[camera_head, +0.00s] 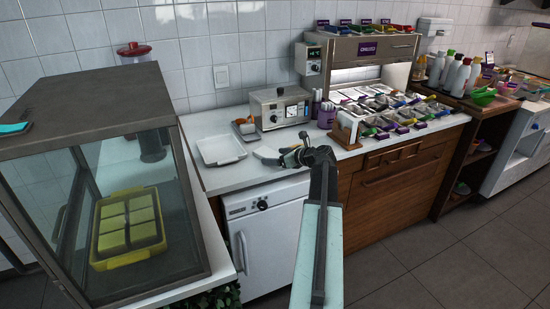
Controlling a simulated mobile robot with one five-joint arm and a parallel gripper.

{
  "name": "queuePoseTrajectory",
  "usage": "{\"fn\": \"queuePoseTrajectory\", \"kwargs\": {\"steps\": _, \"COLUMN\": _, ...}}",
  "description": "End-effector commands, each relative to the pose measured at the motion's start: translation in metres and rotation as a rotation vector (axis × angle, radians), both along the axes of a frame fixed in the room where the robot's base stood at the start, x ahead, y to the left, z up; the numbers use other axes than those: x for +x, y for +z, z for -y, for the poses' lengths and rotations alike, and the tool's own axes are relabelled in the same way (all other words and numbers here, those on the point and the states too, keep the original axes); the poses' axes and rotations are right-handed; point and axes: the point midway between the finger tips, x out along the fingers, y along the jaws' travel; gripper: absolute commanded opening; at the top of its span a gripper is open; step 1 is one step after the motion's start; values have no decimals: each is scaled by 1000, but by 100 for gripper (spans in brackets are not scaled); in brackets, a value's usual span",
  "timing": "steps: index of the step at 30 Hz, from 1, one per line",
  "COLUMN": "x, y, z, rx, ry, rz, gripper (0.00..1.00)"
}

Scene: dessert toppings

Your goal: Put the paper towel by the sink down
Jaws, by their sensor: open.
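My gripper (284,158) is open at the end of my arm, over the front of the white counter (213,180). A small pale flat thing shows at its left end, and I cannot tell whether it is part of the gripper or lies on the counter. No sink can be made out.
A toppings station (362,47) with several bins is to the right. A glass case (95,120) holding a yellow tray (104,262) fills the left. Open floor (460,260) lies at right.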

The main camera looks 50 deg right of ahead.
Motion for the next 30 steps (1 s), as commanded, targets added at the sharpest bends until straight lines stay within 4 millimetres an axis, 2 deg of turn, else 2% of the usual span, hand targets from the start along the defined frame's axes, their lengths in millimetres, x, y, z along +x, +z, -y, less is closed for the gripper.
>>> {"fn": "queuePoseTrajectory", "kwargs": {"steps": 5, "x": -4, "y": 7, "z": 0, "rx": 1, "ry": -1, "rz": 0, "gripper": 83}}
{"fn": "queuePoseTrajectory", "kwargs": {"steps": 8, "x": -22, "y": 16, "z": -1, "rx": 1, "ry": -3, "rz": 0, "gripper": 83}}
{"fn": "queuePoseTrajectory", "kwargs": {"steps": 15, "x": -79, "y": 40, "z": 0, "rx": 0, "ry": -4, "rz": 0, "gripper": 83}}
{"fn": "queuePoseTrajectory", "kwargs": {"steps": 19, "x": -100, "y": 47, "z": 1, "rx": 0, "ry": -3, "rz": 0, "gripper": 83}}
{"fn": "queuePoseTrajectory", "kwargs": {"steps": 24, "x": -111, "y": 50, "z": 1, "rx": 1, "ry": -1, "rz": 0, "gripper": 83}}
{"fn": "queuePoseTrajectory", "kwargs": {"steps": 30, "x": -112, "y": 49, "z": 2, "rx": 1, "ry": -1, "rz": 0, "gripper": 83}}
